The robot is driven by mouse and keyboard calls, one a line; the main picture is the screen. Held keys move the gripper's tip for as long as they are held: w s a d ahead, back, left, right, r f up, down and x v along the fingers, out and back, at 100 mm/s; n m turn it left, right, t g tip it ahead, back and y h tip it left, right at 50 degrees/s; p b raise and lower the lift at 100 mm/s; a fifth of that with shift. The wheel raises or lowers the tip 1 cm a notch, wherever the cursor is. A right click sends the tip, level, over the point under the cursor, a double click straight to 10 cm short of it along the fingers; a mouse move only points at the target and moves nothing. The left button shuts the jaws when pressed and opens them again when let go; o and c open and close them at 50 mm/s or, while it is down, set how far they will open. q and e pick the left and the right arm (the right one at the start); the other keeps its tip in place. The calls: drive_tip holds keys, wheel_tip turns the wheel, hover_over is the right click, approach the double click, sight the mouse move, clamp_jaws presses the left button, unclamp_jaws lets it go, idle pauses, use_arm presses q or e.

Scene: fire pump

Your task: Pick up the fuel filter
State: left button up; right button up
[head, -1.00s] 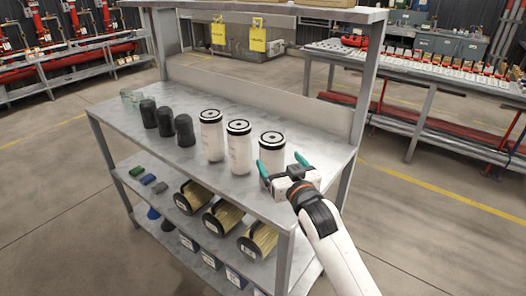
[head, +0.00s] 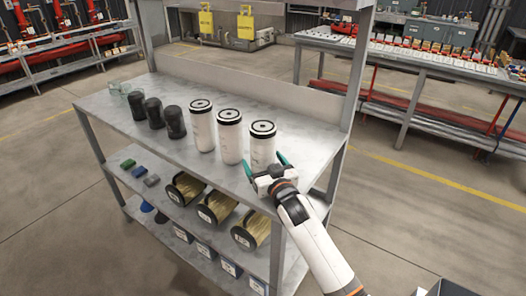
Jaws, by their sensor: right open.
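Three white cylindrical canisters with black ring tops, which look like filters, stand upright in a row on the top shelf: a left one (head: 202,130), a middle one (head: 230,140) and a right one (head: 263,145). My right gripper (head: 265,163) is open, with its teal fingers pointing at the lower part of the right canister. In the picture one fingertip shows on each side of that canister's base. I cannot tell whether they touch it. The gripper holds nothing. My left gripper is not in view.
Several dark canisters (head: 175,122) and clear glass pieces (head: 120,89) stand left on the metal shelf (head: 310,125). Yellowish cylindrical filters (head: 216,205) lie on the shelf below. A shelf post (head: 356,65) rises behind right. A parts table (head: 420,58) stands farther back.

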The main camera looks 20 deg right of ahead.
drive_tip(key=w, duration=0.2)
drive_tip(key=shift+w+a, duration=0.1)
drive_tip(key=shift+w, duration=0.25)
drive_tip(key=c, duration=1.3)
drive_tip(key=shift+r, duration=0.1)
drive_tip(key=shift+c, duration=0.6)
